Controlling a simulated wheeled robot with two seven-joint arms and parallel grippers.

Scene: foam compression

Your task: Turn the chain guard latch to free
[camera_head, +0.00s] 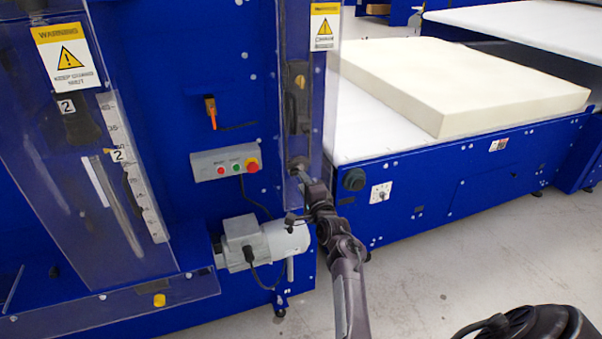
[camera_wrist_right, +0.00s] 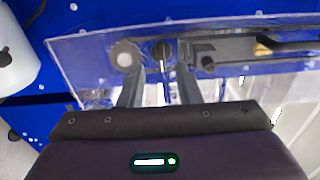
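The chain guard is a clear panel (camera_head: 318,120) on the blue machine's right edge, under a warning label. It also crosses the top of the right wrist view (camera_wrist_right: 90,48). A dark latch knob (camera_wrist_right: 162,52) with a pale upright line shows on it, between a pale round disc (camera_wrist_right: 125,56) and a dark bracket. My right gripper (camera_head: 297,170) is at the panel's lower part. In the right wrist view its two fingers (camera_wrist_right: 159,72) stand apart, one on each side of the knob, with a gap visible. I cannot tell whether they touch it. My left gripper is out of view.
A grey control box (camera_head: 225,161) with coloured buttons is left of the gripper. A grey motor (camera_head: 262,240) juts out below. A cream foam block (camera_head: 460,85) lies on a white-topped conveyor (camera_head: 360,125) to the right. The floor in front of it is clear.

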